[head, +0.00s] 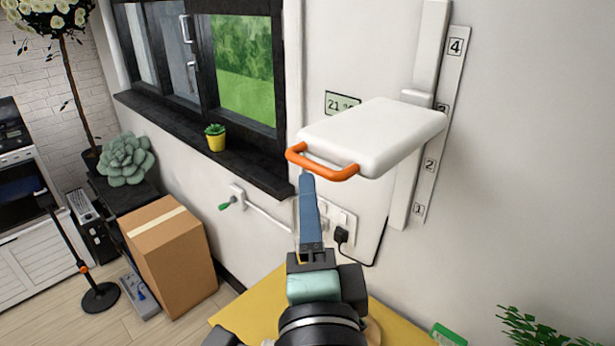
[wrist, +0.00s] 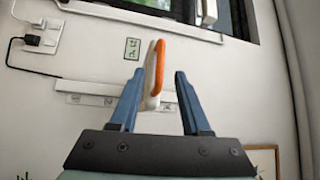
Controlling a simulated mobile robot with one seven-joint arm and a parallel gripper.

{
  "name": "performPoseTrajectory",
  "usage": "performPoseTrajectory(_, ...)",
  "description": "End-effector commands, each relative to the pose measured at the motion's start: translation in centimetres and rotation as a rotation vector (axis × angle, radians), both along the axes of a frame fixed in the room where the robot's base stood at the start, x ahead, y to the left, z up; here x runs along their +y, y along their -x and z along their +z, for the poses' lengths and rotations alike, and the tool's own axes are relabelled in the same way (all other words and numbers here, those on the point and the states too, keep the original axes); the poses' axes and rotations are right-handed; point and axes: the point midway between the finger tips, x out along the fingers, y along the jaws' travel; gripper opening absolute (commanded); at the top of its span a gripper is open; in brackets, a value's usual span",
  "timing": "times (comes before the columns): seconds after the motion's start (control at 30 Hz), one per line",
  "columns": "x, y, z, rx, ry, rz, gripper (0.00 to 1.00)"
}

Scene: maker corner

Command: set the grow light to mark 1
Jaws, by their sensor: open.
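The grow light (head: 375,135) is a flat white panel with an orange handle (head: 322,165) on its near left edge. It sits on a vertical white rail (head: 430,50) on the wall, its bracket about level with the partly hidden mark 3. A scale strip (head: 437,150) beside the rail shows 4 at the top, then 2 and mark 1 (head: 420,210) at the bottom. My gripper (head: 307,178) is open just below the handle in the head view. In the wrist view the handle (wrist: 159,65) appears between the open fingers (wrist: 160,74); contact cannot be told.
A wall socket with a black plug (head: 341,234) and cable is below the light. A dark window sill (head: 200,150) with a small potted plant (head: 215,137) is at left. A yellow tabletop (head: 245,308) lies below. A cardboard box (head: 170,255) stands on the floor.

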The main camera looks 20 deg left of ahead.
Motion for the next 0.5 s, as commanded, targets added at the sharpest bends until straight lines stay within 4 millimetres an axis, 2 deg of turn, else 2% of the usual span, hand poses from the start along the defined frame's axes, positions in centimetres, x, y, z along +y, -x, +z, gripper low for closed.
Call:
performPoseTrajectory(0.3, 2.5, -5.0, 1.1, 0.002, -0.001, 0.001, 0.47)
performPoseTrajectory(0.5, 3.4, -7.0, 1.2, 0.001, 0.001, 0.001, 0.47)
